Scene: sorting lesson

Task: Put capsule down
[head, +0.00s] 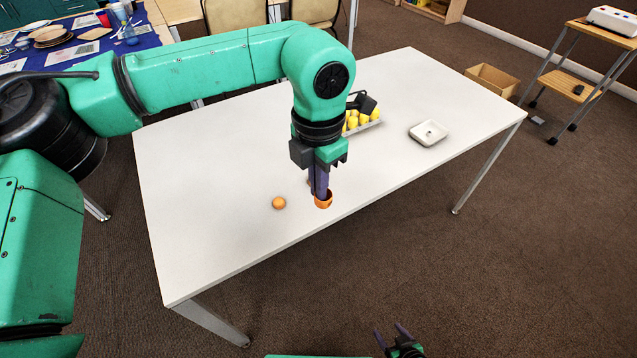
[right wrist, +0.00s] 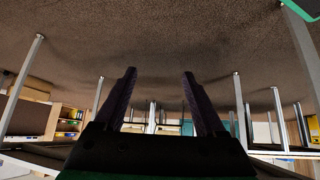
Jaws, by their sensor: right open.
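My left gripper (head: 320,194) points down over the front part of the white table (head: 220,225), its dark fingers close together. The fingertips are at a small orange, cup-like piece (head: 324,203) near the table's front edge. I cannot tell whether the fingers grip it or what is between them. A small orange ball (head: 279,203) lies on the table to the left of it. I cannot make out clearly which piece is the capsule. My right gripper (head: 390,331) is open and empty, low in front of the table; its spread fingers also show in the right wrist view (right wrist: 159,74).
A tray of several yellow pieces (head: 363,119) stands behind my left arm, partly hidden. The table's left part is clear. A cardboard box (head: 492,80) and a wooden cart (head: 580,88) stand beyond.

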